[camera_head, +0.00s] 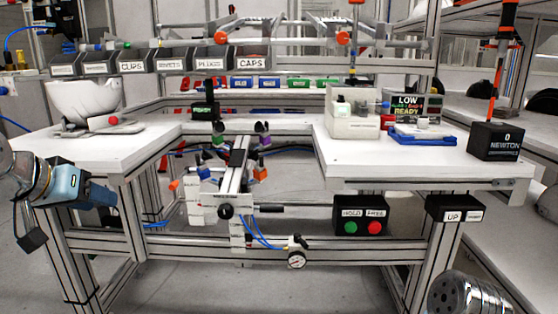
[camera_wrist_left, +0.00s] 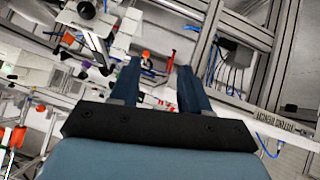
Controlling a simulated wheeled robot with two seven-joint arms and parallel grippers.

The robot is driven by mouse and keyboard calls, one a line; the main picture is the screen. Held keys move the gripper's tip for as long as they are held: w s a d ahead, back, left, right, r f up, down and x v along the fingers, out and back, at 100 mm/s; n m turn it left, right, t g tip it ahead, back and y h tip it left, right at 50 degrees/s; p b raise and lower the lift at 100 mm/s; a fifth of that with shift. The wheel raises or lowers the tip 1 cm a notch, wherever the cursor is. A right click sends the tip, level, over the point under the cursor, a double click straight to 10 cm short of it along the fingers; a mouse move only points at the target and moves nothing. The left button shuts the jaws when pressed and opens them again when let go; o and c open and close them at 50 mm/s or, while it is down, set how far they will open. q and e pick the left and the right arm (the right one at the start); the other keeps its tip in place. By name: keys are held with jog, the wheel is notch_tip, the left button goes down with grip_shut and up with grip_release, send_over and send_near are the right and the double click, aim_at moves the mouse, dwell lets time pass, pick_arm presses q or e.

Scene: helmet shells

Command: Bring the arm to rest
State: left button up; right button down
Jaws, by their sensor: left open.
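My left arm comes in at the left edge of the head view. Its blue gripper (camera_head: 103,195) hangs beside the left end of the white workbench, in front of the bench frame, apart from any object. In the left wrist view the two blue fingers (camera_wrist_left: 159,67) stand well apart with nothing held between them. A silver round part of my right arm shows at the bottom right of the head view; its gripper is out of the picture. A white helmet shell (camera_head: 85,98) rests on a stand on the left part of the bench.
The white bench (camera_head: 440,166) has a cut-out in the middle holding a clamp fixture (camera_head: 235,180). A white device (camera_head: 353,118), a blue tray (camera_head: 423,136) and a black NEWTON block (camera_head: 499,142) stand at right. Labelled bins (camera_head: 132,62) line the back.

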pick_arm(q)
jog(key=w+d+f+g+h, duration=0.15)
jog(key=w+f, duration=0.25)
jog(key=f, duration=0.5)
jog(key=w+d+f+g+y, duration=0.15)
jog(key=w+f, duration=0.25)
jog(key=f, duration=0.6)
jog(key=d+f+n+g+h, duration=0.1)
jog(key=d+f, duration=0.3)
jog(key=f, duration=0.5)
jog(key=d+f+h, duration=0.1)
jog(key=d+f, duration=0.2)
jog(key=f, duration=0.6)
jog(key=s+d+f+g, duration=0.2)
jog(key=s+d+f, duration=0.3)
jog(key=f, duration=0.4)
jog(key=s+d+f+g, duration=0.1)
jog(key=s+d+f, duration=0.2)
jog(key=s+f, duration=0.4)
jog(key=s+d+f+g, duration=0.2)
jog(key=s+d+f, duration=0.2)
jog(key=s+f, duration=0.4)
jog(key=s, duration=0.3)
jog(key=shift+s+d+f, duration=0.25)
jog(key=shift+s+d, duration=0.15)
jog(key=shift+o, duration=0.2)
